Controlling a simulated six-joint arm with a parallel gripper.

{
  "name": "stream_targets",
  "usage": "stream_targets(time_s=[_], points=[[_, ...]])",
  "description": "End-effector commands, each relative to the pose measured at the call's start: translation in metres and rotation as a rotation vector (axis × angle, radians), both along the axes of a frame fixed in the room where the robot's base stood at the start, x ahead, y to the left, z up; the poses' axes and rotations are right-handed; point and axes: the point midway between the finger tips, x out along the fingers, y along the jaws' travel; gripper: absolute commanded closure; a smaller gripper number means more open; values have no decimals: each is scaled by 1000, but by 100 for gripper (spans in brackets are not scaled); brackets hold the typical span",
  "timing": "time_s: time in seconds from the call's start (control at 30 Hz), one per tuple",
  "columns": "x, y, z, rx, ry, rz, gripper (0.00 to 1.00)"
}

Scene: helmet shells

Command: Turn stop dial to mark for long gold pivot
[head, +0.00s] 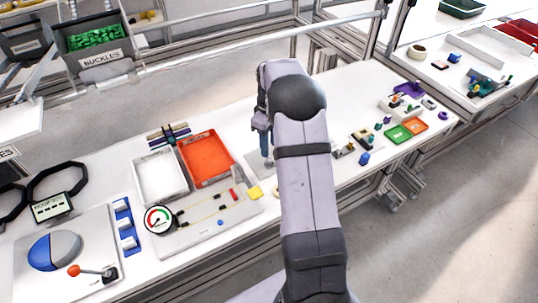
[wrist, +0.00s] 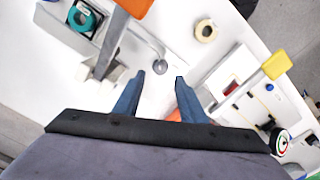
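My gripper (head: 266,158) points down over the middle of the white table, and its blue fingers are apart with nothing held between them. In the wrist view my gripper (wrist: 159,77) has a small round grey metal disc (wrist: 160,66) between and just beyond its fingertips. This disc may be the stop dial, but I see no readable marks on it, and my arm hides much of that area in the head view. Thin gold rods lie on a grey plate (head: 190,236) left of my gripper; I cannot tell which is the long gold pivot.
A round gauge (head: 158,219), a yellow block (head: 255,192), a white tray (head: 160,177) and an orange tray (head: 206,158) stand left of my gripper. A tape roll (wrist: 206,32) shows in the wrist view. Small parts and a green tray (head: 398,134) lie right.

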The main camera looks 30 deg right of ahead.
Motion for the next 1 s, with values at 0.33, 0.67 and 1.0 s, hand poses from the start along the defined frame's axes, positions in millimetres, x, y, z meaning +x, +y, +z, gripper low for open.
stream_targets(time_s=[0.33,0.67,1.0], points=[[-1,2,-34,2,4,2,62],[0,2,-67,2,1,2,62],[0,1,-72,1,-2,2,62]])
